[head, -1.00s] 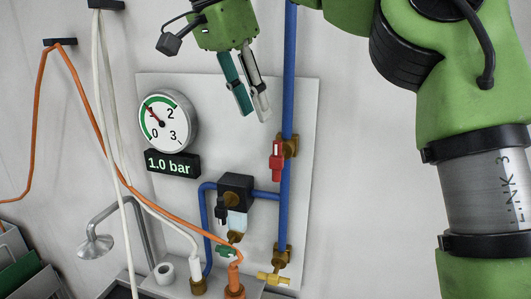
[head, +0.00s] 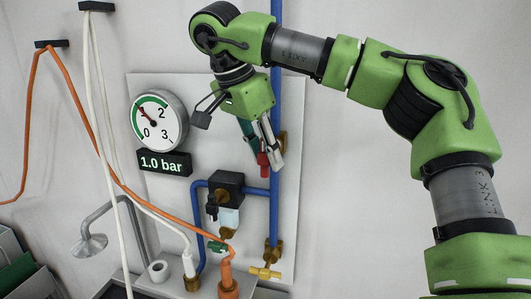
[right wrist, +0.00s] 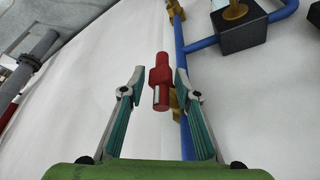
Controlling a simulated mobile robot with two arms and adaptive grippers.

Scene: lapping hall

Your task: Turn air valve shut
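The red valve handle (head: 263,168) is at the brass valve (head: 284,143) on the vertical blue pipe. It points along the pipe in the head view. My right gripper (head: 267,160) comes from above and covers part of the handle. In the right wrist view the red handle (right wrist: 160,82) stands upright in the gap between the two open fingers of my right gripper (right wrist: 160,75). Neither finger visibly touches it. The brass valve (right wrist: 174,98) is partly hidden behind the handle and right finger. The gauge (head: 155,122) and display (head: 163,162) read about 1.0 bar. My left gripper is not in view.
A black and clear filter unit (head: 227,190) with blue piping sits left of the pipe. A yellow brass tap (head: 265,273) is at the pipe's foot. An orange hose (head: 105,160) and white hoses hang at left. The wall right of the panel is clear.

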